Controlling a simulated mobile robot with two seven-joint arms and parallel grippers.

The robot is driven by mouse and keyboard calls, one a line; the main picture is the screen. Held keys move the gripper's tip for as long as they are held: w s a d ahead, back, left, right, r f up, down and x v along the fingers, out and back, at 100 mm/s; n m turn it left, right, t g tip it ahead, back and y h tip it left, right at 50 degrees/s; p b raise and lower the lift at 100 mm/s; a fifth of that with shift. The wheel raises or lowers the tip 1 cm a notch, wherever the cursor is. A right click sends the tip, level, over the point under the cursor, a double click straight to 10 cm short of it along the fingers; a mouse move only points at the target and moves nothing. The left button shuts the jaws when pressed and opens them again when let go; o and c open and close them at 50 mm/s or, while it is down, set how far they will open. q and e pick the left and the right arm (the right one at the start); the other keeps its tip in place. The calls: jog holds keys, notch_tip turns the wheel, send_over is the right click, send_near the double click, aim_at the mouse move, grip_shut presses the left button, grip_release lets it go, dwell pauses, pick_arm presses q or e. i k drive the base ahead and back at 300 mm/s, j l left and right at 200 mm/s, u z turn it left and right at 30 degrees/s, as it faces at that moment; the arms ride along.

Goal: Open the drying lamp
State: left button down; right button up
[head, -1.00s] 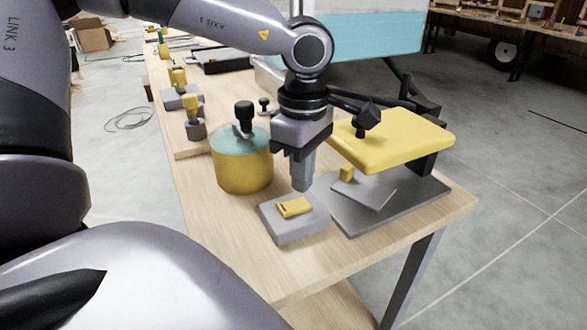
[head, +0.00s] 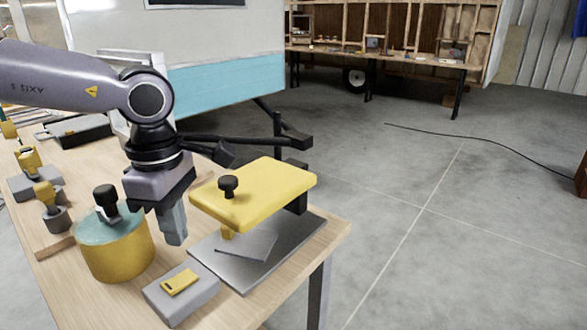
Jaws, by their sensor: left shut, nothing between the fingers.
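What appears to be the drying lamp is a yellow slab-like head (head: 262,196) with a black knob (head: 228,185) on top. A dark post (head: 297,203) at its right carries it over a flat grey base plate (head: 290,245). There is a gap between head and plate, with a small grey plate and a yellow block in it. My left gripper (head: 176,238) points down, shut and empty, just left of the lamp head and apart from it. It is above the table, between the lamp and a yellow pot. My right gripper is out of view.
The yellow pot with a teal top (head: 118,252) stands left of the gripper. A grey block with a yellow switch (head: 180,292) lies in front. Clamp-like yellow and grey items (head: 35,180) stand farther left. The table's right edge is beside the lamp; open floor lies beyond.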

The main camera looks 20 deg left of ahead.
aim_at(255, 180)
jog(key=k, duration=1)
